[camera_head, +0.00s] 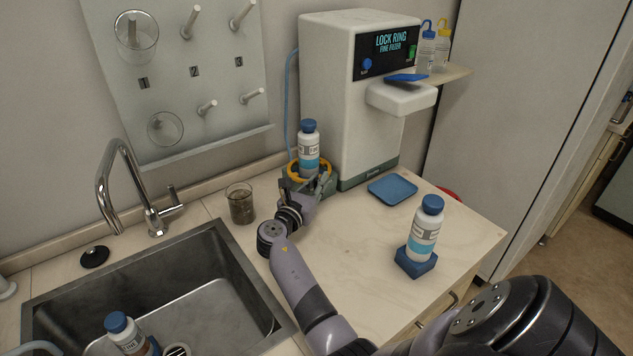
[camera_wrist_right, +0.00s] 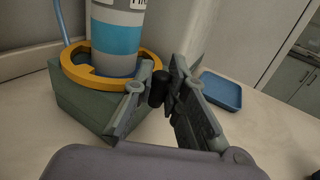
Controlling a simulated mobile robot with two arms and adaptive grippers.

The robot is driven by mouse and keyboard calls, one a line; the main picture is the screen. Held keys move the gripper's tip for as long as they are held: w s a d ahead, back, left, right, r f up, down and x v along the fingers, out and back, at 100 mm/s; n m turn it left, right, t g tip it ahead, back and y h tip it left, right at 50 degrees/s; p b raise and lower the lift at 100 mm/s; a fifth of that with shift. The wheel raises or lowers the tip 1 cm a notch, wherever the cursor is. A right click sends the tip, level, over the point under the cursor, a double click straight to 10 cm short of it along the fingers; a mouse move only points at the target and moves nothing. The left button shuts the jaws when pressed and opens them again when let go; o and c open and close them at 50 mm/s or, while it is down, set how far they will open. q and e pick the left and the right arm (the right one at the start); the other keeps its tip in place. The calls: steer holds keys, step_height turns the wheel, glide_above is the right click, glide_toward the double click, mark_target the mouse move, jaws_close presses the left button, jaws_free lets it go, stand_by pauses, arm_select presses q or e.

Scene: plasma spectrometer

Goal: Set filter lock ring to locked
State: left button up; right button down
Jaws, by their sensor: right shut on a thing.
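The lock ring is a yellow-orange ring (camera_head: 292,168) around the base of a blue-capped white bottle (camera_head: 308,146) with a light-blue band. In the right wrist view the ring (camera_wrist_right: 72,68) lies on a dark green-grey block (camera_wrist_right: 75,112). My right gripper (camera_head: 307,186) is at the near side of the ring. In the wrist view its fingers (camera_wrist_right: 160,90) are closed around a small black handle (camera_wrist_right: 158,88) at the ring's right edge. The fingers hide part of the handle and of the ring. My left gripper is not in view.
A white machine (camera_head: 334,95) labelled "LOCK RING" stands behind the bottle. A blue tray (camera_head: 392,189), a bottle (camera_head: 426,228) on a blue block (camera_head: 415,262) and a beaker (camera_head: 240,204) stand on the counter. The sink (camera_head: 170,300) is at the left.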

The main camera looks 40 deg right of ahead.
steer(key=d+n+t+y+p, duration=0.1)
steer(key=n+t+y, duration=0.1)
steer(key=d+n+t+y+p, duration=0.2)
steer(key=t, duration=0.1)
steer(key=s+d+n+t+y+p, duration=0.1)
steer(key=d+n+t+y, duration=0.1)
steer(key=n+t+y, duration=0.1)
steer(key=shift+d+p, duration=0.25)
steer(key=shift+p, duration=0.15)
steer(key=shift+d+r, duration=0.1)
steer(key=shift+d, duration=0.15)
steer(key=shift+w+d, duration=0.1)
steer(key=shift+d, duration=0.15)
steer(key=c, duration=1.6)
jaws_free()
steer(key=shift+c, duration=0.2)
steer(key=shift+o, duration=0.3)
steer(key=shift+a, duration=0.1)
